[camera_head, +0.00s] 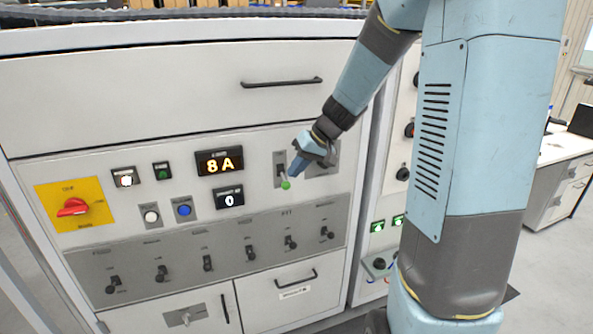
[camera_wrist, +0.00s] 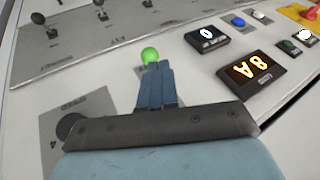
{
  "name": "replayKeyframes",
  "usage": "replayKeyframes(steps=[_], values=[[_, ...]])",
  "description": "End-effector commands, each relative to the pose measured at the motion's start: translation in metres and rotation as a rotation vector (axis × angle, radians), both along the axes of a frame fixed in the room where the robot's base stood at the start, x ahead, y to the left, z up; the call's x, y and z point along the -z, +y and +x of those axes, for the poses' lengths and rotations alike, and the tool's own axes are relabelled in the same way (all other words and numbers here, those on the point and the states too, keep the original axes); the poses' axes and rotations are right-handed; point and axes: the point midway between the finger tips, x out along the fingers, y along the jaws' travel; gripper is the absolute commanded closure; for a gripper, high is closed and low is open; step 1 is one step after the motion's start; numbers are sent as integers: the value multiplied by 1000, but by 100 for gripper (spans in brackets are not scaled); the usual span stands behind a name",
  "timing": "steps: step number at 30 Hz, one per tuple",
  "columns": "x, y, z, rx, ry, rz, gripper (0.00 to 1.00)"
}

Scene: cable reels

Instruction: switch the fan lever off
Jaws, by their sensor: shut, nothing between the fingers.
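A lever with a bright green ball knob (camera_head: 286,185) stands on a narrow grey plate (camera_head: 279,157) on the control panel, right of the amber "8 A" display. The ball hangs low on the plate. It also shows in the wrist view (camera_wrist: 150,55), just beyond my fingertips. My gripper (camera_head: 294,172) is shut and empty, its blue fingers pointing down-left at the ball; it also shows in the wrist view (camera_wrist: 154,66). The fingertips are at or very near the ball; I cannot tell whether they touch. My fingers hide part of the lever and plate. Labels are too small to read.
A lower grey strip (camera_head: 140,266) carries several black toggle levers. A red rotary switch (camera_head: 72,207) on yellow, white and blue buttons (camera_head: 183,210) and a "0" display (camera_head: 229,199) lie left. A dark round knob (camera_wrist: 70,127) sits beside my gripper. A drawer handle (camera_head: 282,82) is above.

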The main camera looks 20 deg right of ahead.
Motion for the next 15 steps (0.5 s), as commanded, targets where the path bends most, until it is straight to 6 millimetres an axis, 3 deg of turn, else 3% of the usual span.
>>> replayKeyframes(steps=[8, 15], values=[[-3, -4, -4, 1, -1, -1, 100], [-19, -24, -27, -1, -2, -1, 100]])
